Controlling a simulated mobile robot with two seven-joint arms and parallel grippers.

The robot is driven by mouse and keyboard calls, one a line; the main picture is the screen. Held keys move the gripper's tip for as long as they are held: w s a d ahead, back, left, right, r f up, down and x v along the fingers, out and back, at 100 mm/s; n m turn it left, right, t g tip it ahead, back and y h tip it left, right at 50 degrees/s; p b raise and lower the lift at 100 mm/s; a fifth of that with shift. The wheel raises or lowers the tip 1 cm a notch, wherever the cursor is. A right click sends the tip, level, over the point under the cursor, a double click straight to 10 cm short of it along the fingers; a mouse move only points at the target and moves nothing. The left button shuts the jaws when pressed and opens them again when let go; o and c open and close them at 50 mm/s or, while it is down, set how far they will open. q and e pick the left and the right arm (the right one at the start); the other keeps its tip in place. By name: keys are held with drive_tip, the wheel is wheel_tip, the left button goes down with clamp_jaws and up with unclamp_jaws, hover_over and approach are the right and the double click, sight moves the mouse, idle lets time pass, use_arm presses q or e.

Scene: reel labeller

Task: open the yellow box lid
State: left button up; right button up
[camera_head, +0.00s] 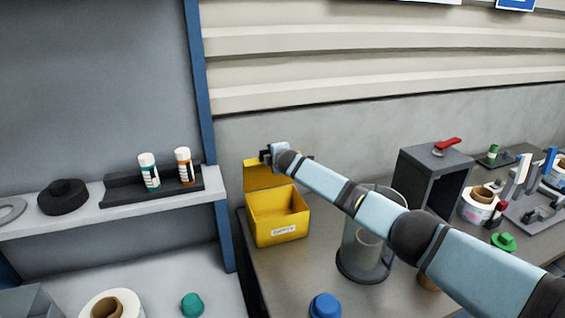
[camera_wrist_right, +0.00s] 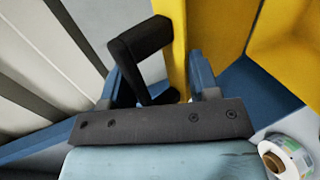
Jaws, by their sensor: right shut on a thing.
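The yellow box (camera_head: 278,219) stands on the grey table with a white label on its front, and its inside shows. Its yellow lid (camera_head: 262,178) stands raised, roughly upright, at the back edge of the box; it also shows in the right wrist view (camera_wrist_right: 214,30). My right gripper (camera_head: 267,154) is at the top of the lid. In the right wrist view its jaws (camera_wrist_right: 162,82) are shut at the lid's edge, where a black angled handle (camera_wrist_right: 145,48) shows between the fingers; the exact contact is partly hidden. My left gripper is out of view.
A blue knob (camera_head: 325,306) is in front. A dark open-fronted box (camera_head: 436,181) stands further right. A blue post (camera_head: 224,235) and shelf (camera_head: 84,217) bound the left.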

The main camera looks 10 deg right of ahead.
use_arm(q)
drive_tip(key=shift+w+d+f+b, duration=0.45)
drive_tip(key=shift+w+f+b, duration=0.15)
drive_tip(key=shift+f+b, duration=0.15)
use_arm(e)
drive_tip(key=shift+w+a+r+g, duration=0.1)
drive_tip(key=shift+w+r+g, duration=0.15)
drive_tip(key=shift+w, duration=0.3)
drive_tip(key=shift+w+d+r+g, duration=0.1)
drive_tip(key=shift+w+g, duration=0.25)
drive_tip(key=shift+w, duration=0.15)
drive_tip(key=shift+w+a+r+g, duration=0.1)
drive_tip(key=shift+w+r+g, duration=0.15)
drive_tip(key=shift+w, duration=0.3)
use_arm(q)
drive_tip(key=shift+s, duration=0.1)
use_arm(e)
drive_tip(key=o, duration=0.6)
drive_tip(key=shift+c, duration=0.2)
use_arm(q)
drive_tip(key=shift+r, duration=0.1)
